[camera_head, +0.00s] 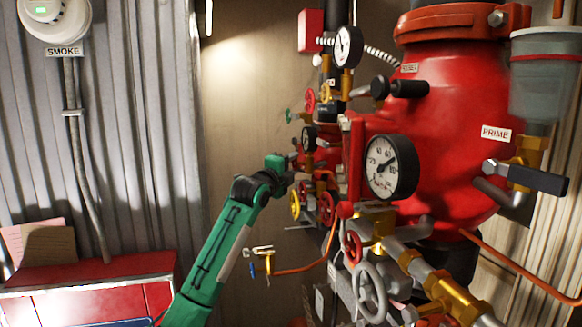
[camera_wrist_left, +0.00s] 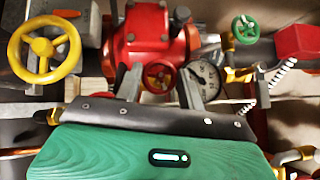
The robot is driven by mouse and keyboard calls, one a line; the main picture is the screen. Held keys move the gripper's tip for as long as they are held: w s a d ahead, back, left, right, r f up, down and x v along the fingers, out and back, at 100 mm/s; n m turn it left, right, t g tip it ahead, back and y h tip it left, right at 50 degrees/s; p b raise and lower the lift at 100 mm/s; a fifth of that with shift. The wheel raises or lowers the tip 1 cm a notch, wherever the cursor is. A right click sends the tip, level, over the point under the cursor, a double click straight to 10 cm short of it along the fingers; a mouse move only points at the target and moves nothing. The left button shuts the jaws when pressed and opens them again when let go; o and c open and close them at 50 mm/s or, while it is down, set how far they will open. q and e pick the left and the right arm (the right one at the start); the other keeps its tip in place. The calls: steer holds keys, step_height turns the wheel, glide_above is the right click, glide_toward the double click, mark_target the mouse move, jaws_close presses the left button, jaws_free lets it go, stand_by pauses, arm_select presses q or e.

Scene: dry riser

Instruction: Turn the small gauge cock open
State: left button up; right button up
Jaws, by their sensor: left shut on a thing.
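My left gripper (camera_head: 294,177) reaches in among the riser's pipes, just below a small gauge (camera_head: 308,139) in the head view. In the left wrist view the two grey fingers (camera_wrist_left: 160,84) stand on either side of a small red handwheel (camera_wrist_left: 159,77), shut on it. I take this wheel for the gauge cock, as the white-faced gauge (camera_wrist_left: 205,80) sits right beside it. The gripper hides the wheel in the head view. The exact finger contact and how far the wheel is turned cannot be told. My right gripper is in neither view.
A yellow handwheel (camera_wrist_left: 45,50) and a green handwheel (camera_wrist_left: 245,29) flank the fingers. The big red vessel (camera_head: 450,140), a large gauge (camera_head: 391,167) and a grey handwheel (camera_head: 370,291) crowd the right. A red bench (camera_head: 90,272) stands at lower left.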

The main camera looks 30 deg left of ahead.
arm_select(q)
steer(key=shift+r, duration=0.1)
steer(key=n+g, duration=0.3)
steer(key=shift+r, duration=0.25)
steer(key=n+g+h, duration=0.1)
steer(key=n+g, duration=0.2)
steer(key=shift+w+a+r+g+h, duration=0.1)
steer(key=shift+r+g+h, duration=0.1)
steer(key=shift+g+h, duration=0.15)
steer(key=n+g+h, duration=0.2)
steer(key=shift+w+r+g, duration=0.1)
steer(key=shift+g, duration=0.25)
steer(key=shift+w+a+n+g+h, duration=0.1)
steer(key=shift+a+n+g+h, duration=0.1)
steer(key=shift+n+g+h, duration=0.75)
steer(key=shift+h, duration=0.3)
steer(key=o, duration=1)
steer(key=shift+w, duration=0.1)
